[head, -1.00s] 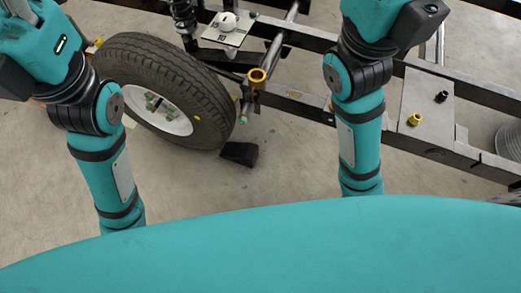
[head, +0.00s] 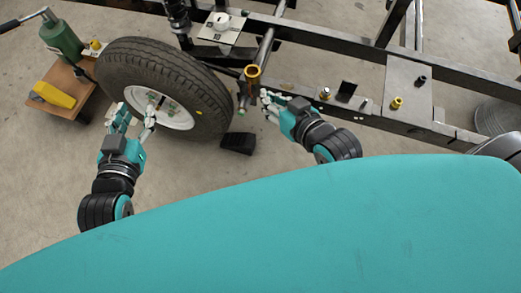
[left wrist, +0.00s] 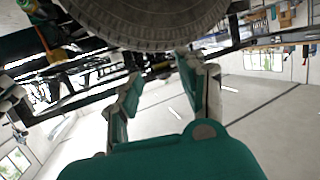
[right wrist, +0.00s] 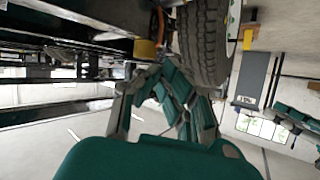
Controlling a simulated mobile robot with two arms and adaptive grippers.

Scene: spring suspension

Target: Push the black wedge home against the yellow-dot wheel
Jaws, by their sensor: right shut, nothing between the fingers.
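The black wedge (head: 238,143) lies on the floor by the lower right of the wheel (head: 165,62). I cannot tell whether it touches the tyre. My right gripper (head: 267,101) is shut and empty, up and right of the wedge, near the frame rail. The tyre shows in the right wrist view (right wrist: 203,45); the wedge is in neither wrist view.
The steel frame (head: 330,55) runs behind and right of the wheel. A brass bushing (head: 252,73) sits on a tube close to my right gripper. The floor around the wedge's front is clear.

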